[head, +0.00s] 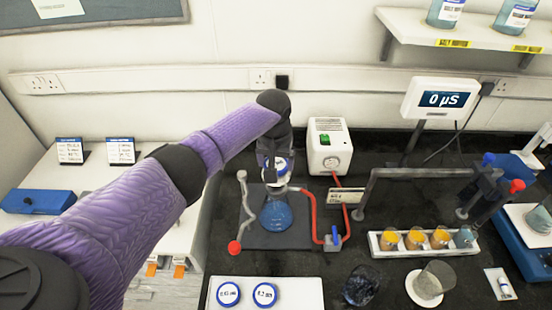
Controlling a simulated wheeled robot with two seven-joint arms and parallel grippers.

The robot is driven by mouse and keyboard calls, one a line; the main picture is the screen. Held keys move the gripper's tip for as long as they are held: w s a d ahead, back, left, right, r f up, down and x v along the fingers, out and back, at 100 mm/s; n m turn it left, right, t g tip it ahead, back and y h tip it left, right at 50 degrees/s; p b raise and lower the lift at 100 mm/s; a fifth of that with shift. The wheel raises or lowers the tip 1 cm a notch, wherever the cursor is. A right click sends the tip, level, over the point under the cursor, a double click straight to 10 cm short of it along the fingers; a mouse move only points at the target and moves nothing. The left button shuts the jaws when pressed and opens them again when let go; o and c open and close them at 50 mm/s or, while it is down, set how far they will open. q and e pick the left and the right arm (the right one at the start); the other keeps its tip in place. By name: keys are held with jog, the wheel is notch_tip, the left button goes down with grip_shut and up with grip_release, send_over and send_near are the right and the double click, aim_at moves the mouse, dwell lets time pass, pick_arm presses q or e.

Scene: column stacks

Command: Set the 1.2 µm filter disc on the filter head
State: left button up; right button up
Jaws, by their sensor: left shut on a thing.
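My left arm comes in from the left, and its dark gripper (275,150) is shut on a small round disc with a white face and blue rim (280,165). The disc is right at the top of the flask assembly. The disc's label is too small to read. The filter head (279,187) sits on a flask of blue liquid (277,214); the gripper and disc partly hide its top. I cannot tell whether the disc touches the head. My right gripper is not in view.
A white tray (215,304) at the front holds two other labelled discs. A stand (245,205) is left of the flask; red tubing (315,210) runs on its right to a white pump (330,146). A vial rack (377,249) and beakers stand further right.

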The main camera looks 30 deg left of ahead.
pick_arm(q)
jog(key=shift+f, duration=0.3)
dwell(0.4)
jog(key=shift+f, duration=0.4)
dwell(0.6)
jog(key=o, duration=1)
jog(key=shift+c, duration=0.2)
